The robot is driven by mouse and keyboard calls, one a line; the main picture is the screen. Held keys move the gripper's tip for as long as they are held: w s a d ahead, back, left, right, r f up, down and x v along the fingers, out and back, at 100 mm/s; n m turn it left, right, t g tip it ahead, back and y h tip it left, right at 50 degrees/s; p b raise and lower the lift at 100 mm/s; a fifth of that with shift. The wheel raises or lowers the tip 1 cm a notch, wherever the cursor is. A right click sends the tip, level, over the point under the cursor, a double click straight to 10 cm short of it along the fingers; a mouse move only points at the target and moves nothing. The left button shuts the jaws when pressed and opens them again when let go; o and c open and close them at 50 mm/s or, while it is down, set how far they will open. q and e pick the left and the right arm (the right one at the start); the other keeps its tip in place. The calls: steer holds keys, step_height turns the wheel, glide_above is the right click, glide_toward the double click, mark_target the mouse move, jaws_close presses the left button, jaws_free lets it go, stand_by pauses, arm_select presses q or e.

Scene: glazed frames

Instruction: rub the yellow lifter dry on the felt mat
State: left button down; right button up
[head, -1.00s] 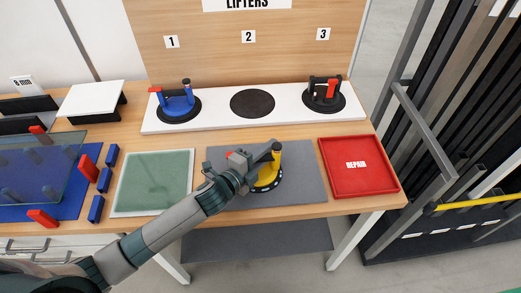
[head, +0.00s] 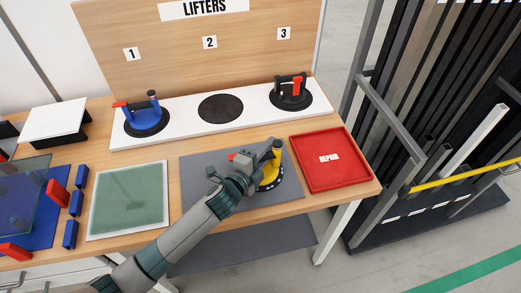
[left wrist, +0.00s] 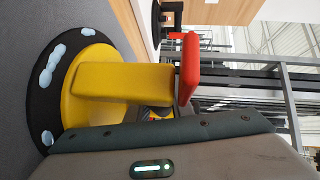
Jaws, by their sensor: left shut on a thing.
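The yellow lifter (head: 277,165) stands with its round black pad down on the grey felt mat (head: 205,168), on the mat's right part. My left gripper (head: 258,163) is shut on the lifter; the fingertips are mostly hidden by the arm and the lifter. In the left wrist view the lifter (left wrist: 120,80) fills the middle, with a red part beside its handle. Several pale blue wet patches show on the black rim of its pad. The underside of the pad is hidden against the mat. My right gripper is not in view.
The red REPAIR tray (head: 335,178) is just right of the mat. A green pad in a pale frame (head: 128,198) lies left. Behind, a white board (head: 180,118) holds a blue lifter (head: 143,115), an empty dark disc (head: 220,107) and a black lifter (head: 291,92).

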arm_select(q)
steer(key=shift+w+d, duration=0.1)
steer(key=shift+d, duration=0.5)
steer(key=shift+a, duration=0.15)
